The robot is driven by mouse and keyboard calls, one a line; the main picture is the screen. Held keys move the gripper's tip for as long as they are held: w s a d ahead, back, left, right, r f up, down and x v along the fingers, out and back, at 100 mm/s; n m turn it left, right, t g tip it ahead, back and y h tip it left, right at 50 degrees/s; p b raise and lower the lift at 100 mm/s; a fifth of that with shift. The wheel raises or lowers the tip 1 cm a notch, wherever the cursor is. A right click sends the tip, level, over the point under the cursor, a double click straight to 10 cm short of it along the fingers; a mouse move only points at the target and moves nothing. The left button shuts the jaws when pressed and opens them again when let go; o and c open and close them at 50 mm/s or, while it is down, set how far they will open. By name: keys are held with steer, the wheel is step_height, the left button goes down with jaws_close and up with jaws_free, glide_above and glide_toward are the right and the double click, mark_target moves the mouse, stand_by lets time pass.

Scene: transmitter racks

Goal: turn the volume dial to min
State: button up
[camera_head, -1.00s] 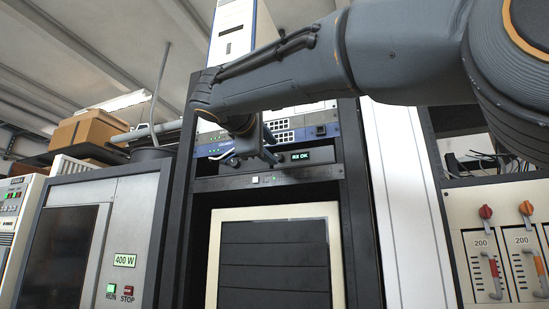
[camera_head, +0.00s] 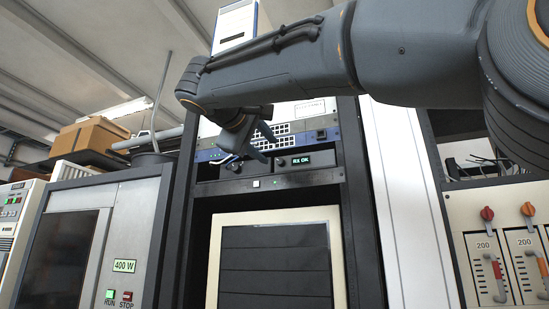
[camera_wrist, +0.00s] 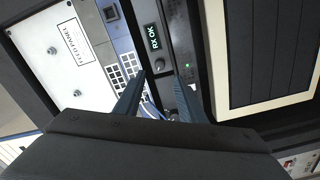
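A dark radio panel (camera_head: 325,172) sits in the middle rack, with a lit "RX OK" display (camera_head: 301,161). A small round dial (camera_head: 281,161) is beside the display; it also shows in the wrist view (camera_wrist: 159,65), just beyond my fingertips. Another knob (camera_head: 235,166) is further left on the panel, partly behind my gripper. No volume label is readable, and neither dial's setting can be made out. My gripper (camera_head: 264,143) is open and empty in front of the panel. In the wrist view its two fingers (camera_wrist: 160,76) are spread apart, pointing toward the panel.
A blue-edged unit with port grids (camera_head: 325,136) is just above the panel. A ledge with a small white button (camera_head: 256,184) is below it. A louvred cream-framed door (camera_head: 275,265) is underneath. Cabinets stand either side; red and orange levers (camera_head: 487,213) are right.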

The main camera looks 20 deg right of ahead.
mark_target(279, 161)
steer(key=w+d+m, duration=0.1)
steer(key=m, duration=0.2)
steer(key=w+d+m+p, duration=0.1)
steer(key=w+m, duration=0.1)
steer(key=m, duration=0.2)
steer(key=w+d+m, duration=0.2)
steer(key=m, duration=0.1)
steer(key=shift+w+d+r+m+h+p, duration=0.1)
steer(key=shift+w+m+h+p, duration=0.05)
steer(key=shift+m+h+p, duration=0.2)
steer(key=shift+w+d, duration=0.3)
steer(key=shift+w, duration=0.2)
